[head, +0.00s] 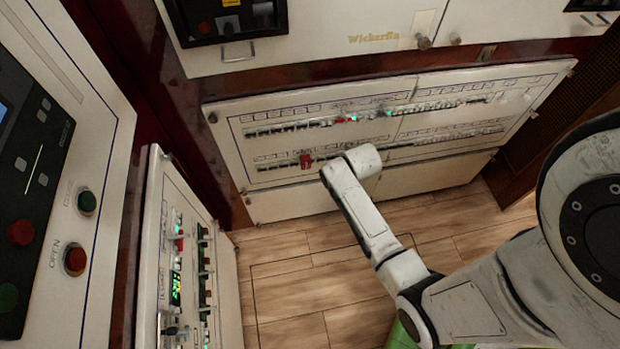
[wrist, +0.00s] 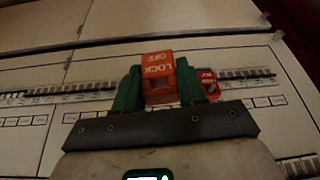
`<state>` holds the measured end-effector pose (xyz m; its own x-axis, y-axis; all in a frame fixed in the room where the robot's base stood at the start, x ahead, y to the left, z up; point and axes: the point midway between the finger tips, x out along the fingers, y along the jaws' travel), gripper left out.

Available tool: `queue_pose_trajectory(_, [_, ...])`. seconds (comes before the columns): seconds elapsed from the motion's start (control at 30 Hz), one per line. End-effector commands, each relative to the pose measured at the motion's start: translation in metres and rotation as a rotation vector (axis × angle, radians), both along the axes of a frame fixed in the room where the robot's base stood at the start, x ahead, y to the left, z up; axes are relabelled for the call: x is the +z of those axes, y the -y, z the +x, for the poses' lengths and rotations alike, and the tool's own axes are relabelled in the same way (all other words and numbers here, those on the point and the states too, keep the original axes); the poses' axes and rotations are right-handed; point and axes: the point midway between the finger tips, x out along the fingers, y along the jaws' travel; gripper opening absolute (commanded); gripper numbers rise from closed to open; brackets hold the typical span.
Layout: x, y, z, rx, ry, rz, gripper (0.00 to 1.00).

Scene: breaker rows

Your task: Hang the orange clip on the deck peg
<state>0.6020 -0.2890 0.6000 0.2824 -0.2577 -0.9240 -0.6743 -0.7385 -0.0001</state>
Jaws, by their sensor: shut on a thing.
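An orange clip (wrist: 158,78) marked "LOCK OFF" sits between the green fingers of my gripper (wrist: 156,88) in the wrist view. The fingers press on its two sides, in front of the breaker panel. In the head view my arm reaches to the lower breaker row, and its end hides the fingers and the clip. I cannot make out which fitting is the deck peg.
A red piece (wrist: 207,86) is right beside the gripper. A side panel (head: 150,230) with switches stands at left. The wooden floor (head: 300,290) is clear.

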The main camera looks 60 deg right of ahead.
Motion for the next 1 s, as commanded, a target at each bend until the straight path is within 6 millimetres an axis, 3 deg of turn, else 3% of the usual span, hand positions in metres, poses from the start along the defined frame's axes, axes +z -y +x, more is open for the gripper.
queue_pose_trajectory(0.03, [-0.016, 0.009, -0.013, -0.035, -0.001, 0.002, 0.06])
queue_pose_trajectory(0.1, [-0.025, 0.017, -0.026, -0.069, -0.001, 0.000, 0.06])
queue_pose_trajectory(0.3, [-0.039, 0.029, -0.045, -0.121, 0.000, 0.000, 0.06])
queue_pose_trajectory(0.83, [-0.036, 0.029, -0.047, -0.124, 0.001, -0.002, 0.06])
queue_pose_trajectory(1.0, [-0.040, 0.040, -0.038, -0.125, 0.003, -0.004, 0.06])
